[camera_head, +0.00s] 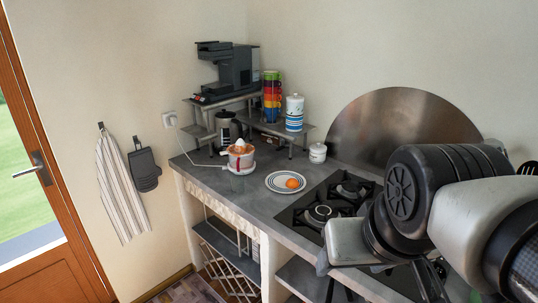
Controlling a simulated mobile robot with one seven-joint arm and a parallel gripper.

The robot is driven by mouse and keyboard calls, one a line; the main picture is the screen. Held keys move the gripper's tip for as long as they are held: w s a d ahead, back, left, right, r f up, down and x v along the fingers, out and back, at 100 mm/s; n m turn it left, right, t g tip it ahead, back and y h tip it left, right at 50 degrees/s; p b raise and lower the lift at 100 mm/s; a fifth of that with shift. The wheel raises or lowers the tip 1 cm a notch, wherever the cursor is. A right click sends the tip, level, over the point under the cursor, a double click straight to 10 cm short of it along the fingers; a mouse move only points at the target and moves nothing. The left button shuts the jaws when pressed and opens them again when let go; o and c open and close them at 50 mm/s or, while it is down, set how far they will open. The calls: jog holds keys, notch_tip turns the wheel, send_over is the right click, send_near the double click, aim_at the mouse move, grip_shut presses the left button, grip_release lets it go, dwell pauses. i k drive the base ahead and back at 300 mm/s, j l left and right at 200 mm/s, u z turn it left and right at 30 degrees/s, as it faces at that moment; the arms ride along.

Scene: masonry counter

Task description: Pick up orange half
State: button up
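The orange half (292,183) is a small orange piece lying on a white plate with dark rings (273,181). The plate sits on the grey counter, left of the gas hob. My arm reaches in from the right edge. My gripper (323,263) seems to be at the arm's pale end, low over the counter's front edge, right of and nearer than the plate. It is apart from the orange half. Its fingers are too small and partly hidden, so I cannot tell whether they are open.
An orange and white juicer (240,158) stands left of the plate, its cord running to the wall socket. The hob (319,213) lies right of the plate. A lidded white pot (318,153) and a raised shelf (290,131) with cups stand behind. Bare counter (220,180) is at left.

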aim_at(293, 183)
jog(key=i+j+z, duration=0.1)
jog(key=z, duration=0.25)
jog(key=i+j+z, duration=0.1)
jog(key=z, duration=0.2)
jog(key=j+z, duration=0.35)
jog(key=i+j+z, duration=0.15)
jog(key=j, duration=0.2)
jog(key=j+z, duration=0.15)
jog(key=j, duration=0.2)
jog(key=i+j+z, duration=0.1)
jog(key=j, duration=0.25)
jog(key=i+j, duration=0.1)
jog(key=j, duration=1.05)
jog(key=i+j+z, duration=0.1)
jog(key=j, duration=0.5)
jog(key=i, duration=0.05)
